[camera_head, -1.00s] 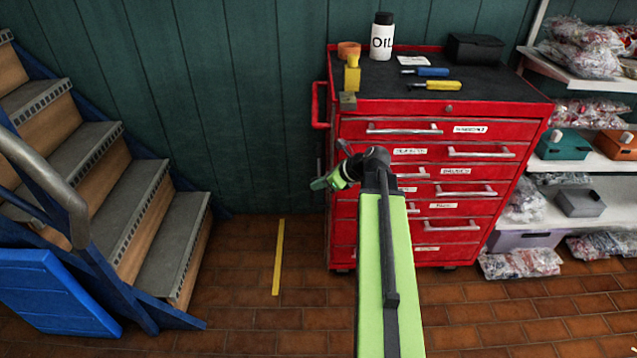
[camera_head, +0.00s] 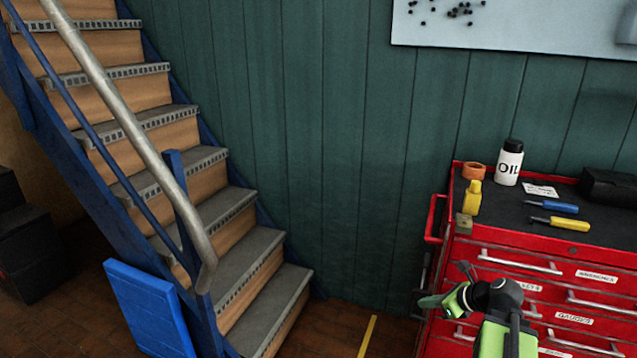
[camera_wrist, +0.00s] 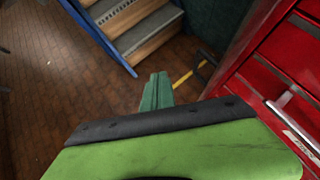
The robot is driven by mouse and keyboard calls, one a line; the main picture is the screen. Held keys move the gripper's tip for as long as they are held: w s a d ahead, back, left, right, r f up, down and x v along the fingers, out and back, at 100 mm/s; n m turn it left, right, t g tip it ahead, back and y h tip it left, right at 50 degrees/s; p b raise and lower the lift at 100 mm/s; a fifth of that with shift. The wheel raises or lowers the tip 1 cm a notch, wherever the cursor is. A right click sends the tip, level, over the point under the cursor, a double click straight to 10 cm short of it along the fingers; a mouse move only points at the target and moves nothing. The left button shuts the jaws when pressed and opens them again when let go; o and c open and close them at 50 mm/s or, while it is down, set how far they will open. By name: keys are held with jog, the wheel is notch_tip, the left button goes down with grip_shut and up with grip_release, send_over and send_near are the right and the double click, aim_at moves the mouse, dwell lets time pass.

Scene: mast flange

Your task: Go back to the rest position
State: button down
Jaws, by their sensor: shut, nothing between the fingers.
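My gripper (camera_head: 432,301) is at the lower right in the head view, in front of the left side of the red tool cabinet (camera_head: 516,243). Its fingers point left and are shut with nothing held. In the wrist view my gripper (camera_wrist: 156,90) shows as green fingers together over the brown tiled floor, with the red cabinet close on the right. The gap between gripper and cabinet is hard to judge.
Stairs (camera_head: 200,200) with a metal handrail and a blue panel (camera_head: 150,307) stand left. Floor between is clear.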

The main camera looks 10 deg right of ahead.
jog(key=w+a+n+g+y, duration=0.1)
jog(key=w+a+n, duration=0.2)
jog(key=a, duration=0.9)
jog(key=s+a+f+n+g+h, duration=0.1)
jog(key=s+a+f+n+g, duration=0.15)
jog(key=a+n, duration=0.5)
jog(key=s+a+f+n+g+h, duration=0.1)
jog(key=s+a+f+n+g, duration=0.2)
jog(key=a+n, duration=0.45)
jog(key=s+d+f+n+g+h, duration=0.2)
jog(key=d+n+h, duration=0.2)
jog(key=n, duration=0.7)
notch_tip(320, 180, up, 13)
jog(key=p, duration=1.3)
jog(key=shift+n, duration=0.4)
jog(key=shift+s+t, duration=0.1)
jog(key=shift+t, duration=0.15)
